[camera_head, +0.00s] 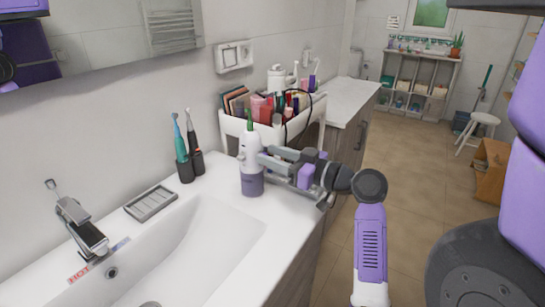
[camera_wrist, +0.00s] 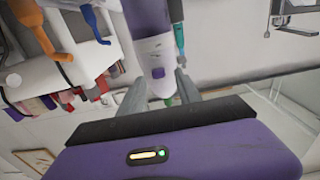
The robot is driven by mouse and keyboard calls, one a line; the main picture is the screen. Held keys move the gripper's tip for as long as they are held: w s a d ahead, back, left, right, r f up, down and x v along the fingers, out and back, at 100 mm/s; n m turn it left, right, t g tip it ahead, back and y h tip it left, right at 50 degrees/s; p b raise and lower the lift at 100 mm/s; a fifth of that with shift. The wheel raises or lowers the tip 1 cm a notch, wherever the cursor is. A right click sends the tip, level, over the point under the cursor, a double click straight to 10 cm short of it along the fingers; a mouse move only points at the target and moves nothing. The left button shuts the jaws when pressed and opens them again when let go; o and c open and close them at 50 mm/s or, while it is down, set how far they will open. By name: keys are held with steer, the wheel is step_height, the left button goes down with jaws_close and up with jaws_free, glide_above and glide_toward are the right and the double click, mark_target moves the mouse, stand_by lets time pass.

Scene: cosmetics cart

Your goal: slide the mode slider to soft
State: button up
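A white and purple bottle-like device (camera_head: 252,170) stands upright on the counter beside the sink, with a green tip on top. In the wrist view the device (camera_wrist: 150,40) appears upside down. A small purple slider (camera_wrist: 158,72) shows on its white body; I cannot read any mode marks or tell its setting. In the wrist view my gripper's fingers (camera_wrist: 160,84) are spread, one on each side of the white body. I cannot tell whether they touch it.
A white organizer (camera_head: 295,130) full of cosmetics stands close behind the device. Two electric toothbrushes (camera_head: 187,150) in dark holders and a soap dish (camera_head: 151,203) are to the left. The sink (camera_head: 190,250) lies in front. Counter space around the device is narrow.

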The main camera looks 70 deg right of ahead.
steer(key=b+v, duration=0.1)
steer(key=v, duration=0.6)
steer(key=shift+s, duration=0.4)
steer(key=shift+a, duration=0.1)
stand_by(0.4)
